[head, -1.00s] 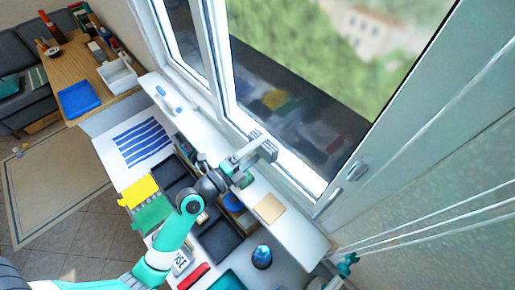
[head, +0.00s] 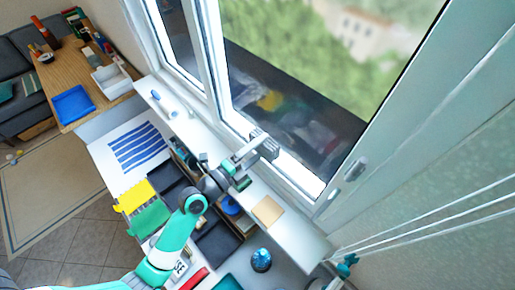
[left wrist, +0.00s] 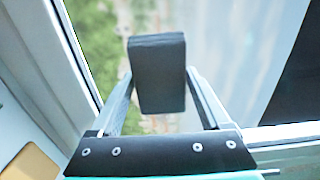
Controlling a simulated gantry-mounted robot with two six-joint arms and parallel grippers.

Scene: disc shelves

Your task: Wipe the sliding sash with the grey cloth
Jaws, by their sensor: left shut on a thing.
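The sliding sash, a white-framed window pane (head: 300,62), stands upright above the sill. My left gripper (head: 264,146) is at the lower part of this pane in the head view. In the left wrist view the same gripper (left wrist: 158,98) is shut on the grey cloth (left wrist: 157,72), which shows as a dark grey, folded block between its two fingers. The glass (left wrist: 225,60) is right behind the cloth. I cannot tell whether the cloth touches it. In the head view the cloth is hard to tell from the gripper.
The white sill (head: 300,230) runs below the window with a tan pad (head: 267,211) on it. A window handle (head: 355,170) is on the right frame. A dark blue object (head: 261,260) stands below the sill. Pale cords (head: 430,222) hang at the right.

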